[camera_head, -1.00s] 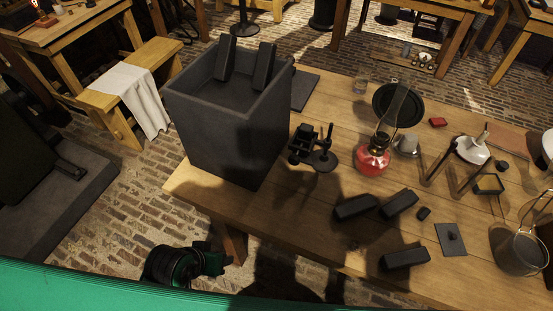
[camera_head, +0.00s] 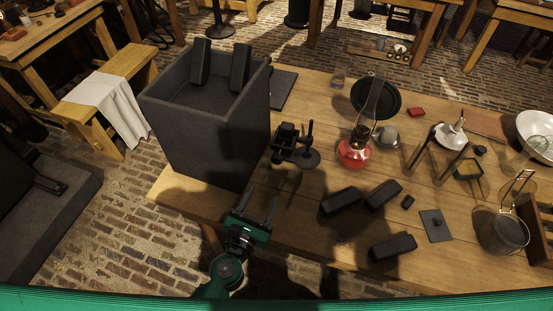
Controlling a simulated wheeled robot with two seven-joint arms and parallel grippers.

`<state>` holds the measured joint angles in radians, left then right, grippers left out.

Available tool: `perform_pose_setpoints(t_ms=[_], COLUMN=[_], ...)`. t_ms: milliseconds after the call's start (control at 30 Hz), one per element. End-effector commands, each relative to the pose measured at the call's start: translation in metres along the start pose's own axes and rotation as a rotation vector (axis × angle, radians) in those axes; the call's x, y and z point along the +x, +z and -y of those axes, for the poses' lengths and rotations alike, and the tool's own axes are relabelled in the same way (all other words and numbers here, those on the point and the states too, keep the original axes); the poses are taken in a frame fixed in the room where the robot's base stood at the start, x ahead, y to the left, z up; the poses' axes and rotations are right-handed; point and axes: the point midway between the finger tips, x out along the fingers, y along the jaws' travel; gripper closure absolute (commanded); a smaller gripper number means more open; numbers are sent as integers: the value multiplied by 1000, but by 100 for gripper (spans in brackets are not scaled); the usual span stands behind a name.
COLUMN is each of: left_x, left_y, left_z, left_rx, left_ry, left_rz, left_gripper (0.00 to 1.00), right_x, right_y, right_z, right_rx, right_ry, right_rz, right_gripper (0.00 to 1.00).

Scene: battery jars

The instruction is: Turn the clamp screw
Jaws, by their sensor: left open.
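A small black clamp-like device (camera_head: 287,147) stands on the wooden table just right of the big dark grey jar. It has a blocky part on the left, a thin upright post and a round dark disc; I cannot tell which part is its screw. My left gripper (camera_head: 263,194) is green and black, open and empty. Its two fingers point away from me toward the device and are apart from it, at the table's front edge below the jar. My right gripper is not in view.
The open jar (camera_head: 205,130) has two dark blocks leaning at its rim. A red oil lamp (camera_head: 354,150) stands right of the device. Dark blocks (camera_head: 392,246) lie near the table's front edge (camera_head: 430,284). A wire-handled pot (camera_head: 503,233) stands at the right.

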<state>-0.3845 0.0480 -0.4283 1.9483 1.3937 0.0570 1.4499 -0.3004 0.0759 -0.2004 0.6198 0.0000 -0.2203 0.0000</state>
Motion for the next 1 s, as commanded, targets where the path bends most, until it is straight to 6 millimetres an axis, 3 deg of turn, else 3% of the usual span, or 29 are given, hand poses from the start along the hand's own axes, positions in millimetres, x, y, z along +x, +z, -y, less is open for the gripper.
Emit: perform_pose_setpoints(t_ms=[267, 800, 1000], left_x=[17, 109, 131], left_y=[-6, -7, -9], left_z=[-5, -8, -9], left_rx=[-99, -94, -95], left_ry=[45, 42, 42], left_rz=[-16, -15, -16], left_gripper=[47, 47, 47], right_x=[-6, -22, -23], right_y=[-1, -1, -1], right_z=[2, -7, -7], right_rx=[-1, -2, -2], right_ry=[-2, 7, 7], right_rz=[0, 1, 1], right_gripper=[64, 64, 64])
